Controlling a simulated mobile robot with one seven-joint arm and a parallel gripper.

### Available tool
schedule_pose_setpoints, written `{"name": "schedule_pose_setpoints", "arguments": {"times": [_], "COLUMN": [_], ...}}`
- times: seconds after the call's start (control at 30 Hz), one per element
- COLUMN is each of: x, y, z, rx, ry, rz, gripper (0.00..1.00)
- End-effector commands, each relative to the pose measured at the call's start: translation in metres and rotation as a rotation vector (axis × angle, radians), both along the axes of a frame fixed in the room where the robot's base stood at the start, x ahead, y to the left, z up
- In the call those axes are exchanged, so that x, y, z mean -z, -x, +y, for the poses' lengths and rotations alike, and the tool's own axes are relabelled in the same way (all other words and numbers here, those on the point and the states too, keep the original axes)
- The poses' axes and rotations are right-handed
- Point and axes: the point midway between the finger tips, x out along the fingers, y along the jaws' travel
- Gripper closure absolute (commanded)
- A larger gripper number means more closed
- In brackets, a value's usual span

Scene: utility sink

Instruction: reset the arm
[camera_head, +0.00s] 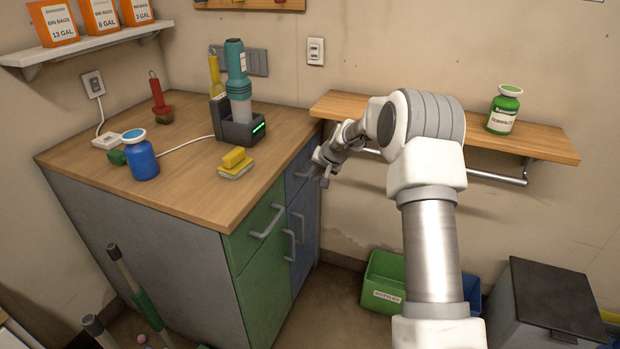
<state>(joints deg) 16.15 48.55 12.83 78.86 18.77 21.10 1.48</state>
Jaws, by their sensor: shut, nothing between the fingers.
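My arm (432,240) rises from the lower right and bends left at the elbow. My gripper (321,173) is shut and empty at the end of it, by the right front side of the wooden-topped cabinet (190,190). It appears close to the cabinet's blue drawer front (299,174); whether it touches cannot be told. The elbow hides part of the wall shelf behind it.
On the cabinet stand a teal handheld device in a dark dock (240,120), a blue bottle (142,160) and yellow sponges (236,163). A green bottle (503,110) stands on the wall shelf (548,143). A green bin (385,280) and a grey bin (540,300) are on the floor.

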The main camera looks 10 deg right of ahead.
Motion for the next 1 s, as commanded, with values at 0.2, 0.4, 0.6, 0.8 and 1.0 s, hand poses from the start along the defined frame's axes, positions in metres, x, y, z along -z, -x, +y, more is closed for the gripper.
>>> {"name": "schedule_pose_setpoints", "arguments": {"times": [0.2, 0.4, 0.6, 0.8, 1.0], "x": [-0.022, -0.042, -0.098, -0.151, -0.192], "y": [0.016, 0.027, 0.069, 0.129, 0.196], "z": [-0.005, 0.0, 0.019, 0.035, 0.045], "rx": [0.0, -0.022, -0.1, -0.173, -0.229], "ry": [0.0, 0.017, 0.091, 0.172, 0.247], "rz": [0.001, 0.001, 0.006, 0.021, 0.033], "gripper": [1.0, 1.0, 1.0, 1.0, 1.0]}}
